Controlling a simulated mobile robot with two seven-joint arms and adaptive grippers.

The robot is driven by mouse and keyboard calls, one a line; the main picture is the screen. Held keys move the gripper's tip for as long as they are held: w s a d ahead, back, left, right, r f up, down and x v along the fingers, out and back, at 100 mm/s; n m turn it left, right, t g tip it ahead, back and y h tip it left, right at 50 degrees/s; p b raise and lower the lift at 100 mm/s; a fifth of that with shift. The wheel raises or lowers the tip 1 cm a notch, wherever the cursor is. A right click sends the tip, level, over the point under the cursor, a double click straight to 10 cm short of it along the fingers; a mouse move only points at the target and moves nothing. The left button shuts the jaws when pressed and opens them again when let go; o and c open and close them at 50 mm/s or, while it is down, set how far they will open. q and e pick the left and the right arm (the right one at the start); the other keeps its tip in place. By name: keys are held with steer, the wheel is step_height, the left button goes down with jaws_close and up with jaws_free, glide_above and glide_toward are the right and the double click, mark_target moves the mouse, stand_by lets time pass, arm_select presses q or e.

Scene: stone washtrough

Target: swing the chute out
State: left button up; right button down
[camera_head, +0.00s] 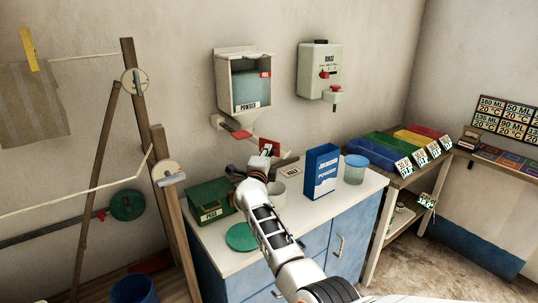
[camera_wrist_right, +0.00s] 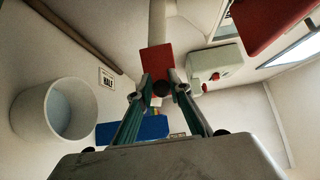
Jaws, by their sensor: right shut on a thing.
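The powder dispenser (camera_head: 244,82) is a white wall box with a glass front. Below it are a red lever (camera_head: 239,133) and a red tab (camera_head: 269,146) at the chute's end. In the right wrist view, the pale chute (camera_wrist_right: 172,22) runs up from the red tab (camera_wrist_right: 157,59). My right gripper (camera_head: 264,160) is just under the tab; in the wrist view its fingertips (camera_wrist_right: 160,86) are shut on the tab's lower part. The arm and gripper hide some of the chute in the head view. My left gripper is not in view.
The rinse dispenser (camera_head: 319,70) hangs to the right. A wooden frame (camera_head: 160,180) stands left.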

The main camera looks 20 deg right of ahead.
steer(key=shift+a+r, duration=0.2)
steer(key=c, duration=2.3)
jaws_free()
steer(key=o, duration=0.4)
steer(key=shift+w+f, duration=0.15)
steer(key=shift+w, duration=0.05)
steer(key=shift+s+d, duration=0.1)
steer(key=shift+d, duration=0.05)
